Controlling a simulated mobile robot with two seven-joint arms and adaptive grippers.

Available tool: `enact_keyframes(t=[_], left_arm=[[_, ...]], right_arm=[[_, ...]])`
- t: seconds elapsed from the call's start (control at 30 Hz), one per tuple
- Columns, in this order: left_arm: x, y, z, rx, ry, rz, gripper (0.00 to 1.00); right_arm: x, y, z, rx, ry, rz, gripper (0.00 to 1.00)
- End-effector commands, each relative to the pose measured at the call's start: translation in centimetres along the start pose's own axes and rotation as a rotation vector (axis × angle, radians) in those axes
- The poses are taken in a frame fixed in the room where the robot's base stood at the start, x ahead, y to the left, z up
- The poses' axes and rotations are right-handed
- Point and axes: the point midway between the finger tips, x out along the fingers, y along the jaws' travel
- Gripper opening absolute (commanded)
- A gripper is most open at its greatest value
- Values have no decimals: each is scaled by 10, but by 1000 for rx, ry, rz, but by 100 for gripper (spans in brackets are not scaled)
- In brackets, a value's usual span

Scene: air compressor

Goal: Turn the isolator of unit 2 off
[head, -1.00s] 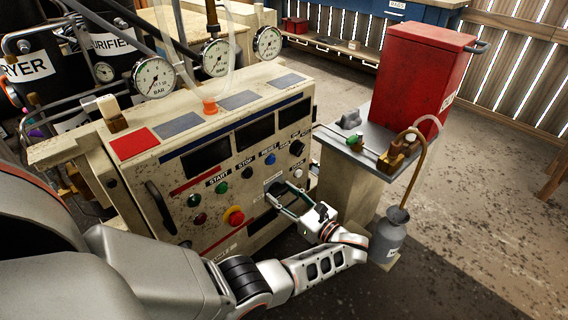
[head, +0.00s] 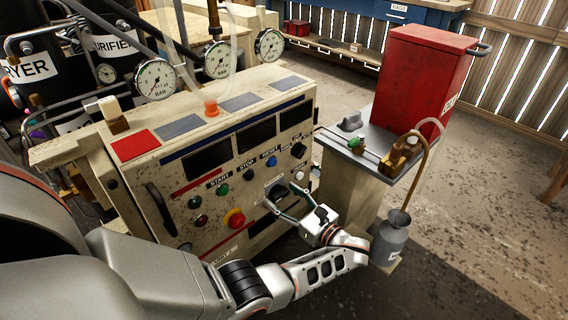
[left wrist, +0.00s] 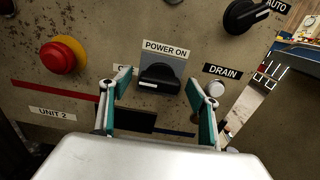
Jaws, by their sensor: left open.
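The isolator of unit 2 is a black rotary knob (left wrist: 158,80) on a grey plate, with the label POWER ON above it and a partly hidden label at its left. Its white mark lies at the lower left of the knob. It also shows in the head view (head: 276,191). The label UNIT 2 (left wrist: 53,114) is at the lower left. My left gripper (left wrist: 162,88) is open, with one teal-padded finger on each side of the knob and a gap to it. In the head view, my left gripper (head: 283,204) is at the panel's lower right. My right gripper is not in view.
A red emergency button (left wrist: 63,55) is left of the knob. A white DRAIN button (left wrist: 216,89) is close to the right finger, and a black AUTO selector (left wrist: 243,16) is above right. A red box (head: 425,80) and a grey can (head: 391,238) stand right of the panel.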

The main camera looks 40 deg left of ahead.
Motion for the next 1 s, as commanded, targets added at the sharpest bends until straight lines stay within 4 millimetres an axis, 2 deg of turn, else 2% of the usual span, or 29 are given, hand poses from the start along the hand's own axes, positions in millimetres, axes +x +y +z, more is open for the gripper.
enact_keyframes(t=[0.17, 0.4, 0.53, 0.7, 1.0], left_arm=[[-14, 0, -1, 1, 3, -1, 61], [-53, 0, 0, 2, 3, -1, 61], [-68, 0, 0, 1, 2, 0, 61], [-75, 0, 0, 0, 1, 0, 61], [-75, 0, 0, 0, 0, 0, 61]], right_arm=[[0, 0, 0, 0, -1, 0, 0], [0, 0, 0, -2, 1, 0, 0], [0, 0, -1, -2, 2, 0, 0], [0, 0, -1, -2, 2, 0, 0], [0, 0, -1, -2, 3, 0, 0]])
